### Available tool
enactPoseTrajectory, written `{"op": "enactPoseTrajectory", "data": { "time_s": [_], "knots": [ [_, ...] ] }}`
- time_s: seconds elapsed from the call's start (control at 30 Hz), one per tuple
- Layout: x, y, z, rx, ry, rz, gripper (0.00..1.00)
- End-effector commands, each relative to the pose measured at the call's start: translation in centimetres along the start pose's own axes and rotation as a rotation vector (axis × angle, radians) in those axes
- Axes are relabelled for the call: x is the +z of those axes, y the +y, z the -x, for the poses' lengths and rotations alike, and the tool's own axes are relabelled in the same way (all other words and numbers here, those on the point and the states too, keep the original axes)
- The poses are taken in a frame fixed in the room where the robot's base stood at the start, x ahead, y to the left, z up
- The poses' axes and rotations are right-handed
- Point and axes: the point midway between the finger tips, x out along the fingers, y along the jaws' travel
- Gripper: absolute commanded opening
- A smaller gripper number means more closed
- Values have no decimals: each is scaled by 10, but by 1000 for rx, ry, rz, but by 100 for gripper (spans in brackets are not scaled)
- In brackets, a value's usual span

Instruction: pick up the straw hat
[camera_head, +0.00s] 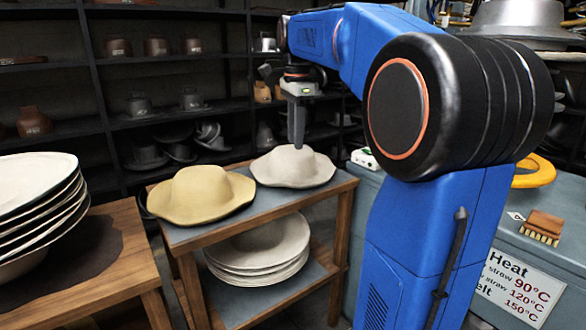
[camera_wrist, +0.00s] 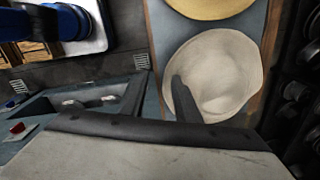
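Two brimmed hats sit on the upper shelf of a wooden stand. The yellow-tan hat (camera_head: 203,195) is on the left, and part of it shows at the top edge of the wrist view (camera_wrist: 212,6). The off-white hat (camera_head: 287,171) is on the right and fills the middle of the wrist view (camera_wrist: 232,72). I cannot tell from the material which one is straw. My gripper (camera_head: 298,143) points down at the off-white hat's crown, its fingertips at or just above the top. Only one dark finger shows clearly in the wrist view (camera_wrist: 184,98), so the finger gap is hidden.
The wooden stand (camera_head: 343,190) has a lower shelf with a stack of pale discs (camera_head: 262,248). Another stack (camera_head: 35,185) stands on a table at left. Dark racks (camera_head: 92,75) stand behind. A blue-grey bench (camera_head: 560,225) with a brush (camera_head: 543,227) is at right.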

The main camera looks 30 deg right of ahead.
Motion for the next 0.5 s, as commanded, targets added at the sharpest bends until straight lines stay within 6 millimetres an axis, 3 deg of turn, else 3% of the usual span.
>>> {"op": "enactPoseTrajectory", "data": {
  "time_s": [0.1, 0.3, 0.5],
  "knots": [
    [-14, -22, 7, 27, 0, -130, 30],
    [-24, -34, 9, 46, 2, -229, 30],
    [-24, -33, -17, 50, 2, -237, 30]
  ]
}}
